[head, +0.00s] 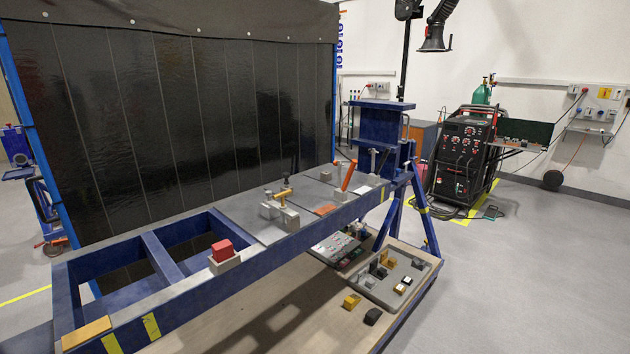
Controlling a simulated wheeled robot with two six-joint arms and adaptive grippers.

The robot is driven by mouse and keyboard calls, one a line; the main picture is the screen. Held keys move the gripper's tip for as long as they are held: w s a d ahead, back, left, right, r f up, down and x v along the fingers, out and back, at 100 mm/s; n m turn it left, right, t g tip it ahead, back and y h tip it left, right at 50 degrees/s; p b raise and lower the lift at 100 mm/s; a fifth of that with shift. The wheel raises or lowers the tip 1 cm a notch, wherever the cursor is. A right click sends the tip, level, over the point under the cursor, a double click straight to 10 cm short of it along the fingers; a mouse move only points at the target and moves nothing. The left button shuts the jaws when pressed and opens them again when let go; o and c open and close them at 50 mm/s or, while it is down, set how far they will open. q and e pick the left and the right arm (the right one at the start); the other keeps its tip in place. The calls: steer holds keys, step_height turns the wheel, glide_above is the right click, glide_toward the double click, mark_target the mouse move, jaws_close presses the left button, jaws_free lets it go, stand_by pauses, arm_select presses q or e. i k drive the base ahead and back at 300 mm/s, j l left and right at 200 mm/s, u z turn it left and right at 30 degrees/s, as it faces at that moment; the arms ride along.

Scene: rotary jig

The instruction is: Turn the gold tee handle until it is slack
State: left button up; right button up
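The gold tee handle (284,193) is in the head view. It sits on a small grey clamp block (280,211) on the grey plate at the middle of the blue jig frame (180,291). Its bar lies roughly level, pointing up and to the right. The handle is small in the picture, so its thread and how tight it is cannot be told. Neither of my grippers shows in this view, and nothing touches the handle.
A red block (222,250) stands on a grey base nearer on the frame. An orange lever (348,176) rises beyond the handle. A tray (370,288) of small parts lies on the lower wooden shelf. A dark curtain (180,110) closes the left; grey floor is open at right.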

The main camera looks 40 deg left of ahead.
mark_target(282, 206)
steer(key=i+l+u, duration=0.1)
steer(key=i+u, duration=0.3)
steer(key=i+l+u, duration=0.2)
steer(key=i+u, duration=0.2)
steer(key=i+l+u, duration=0.65)
steer(key=u, duration=0.15)
steer(key=i+l+u, duration=0.25)
steer(key=l+u, duration=0.15)
steer(key=l, duration=0.2)
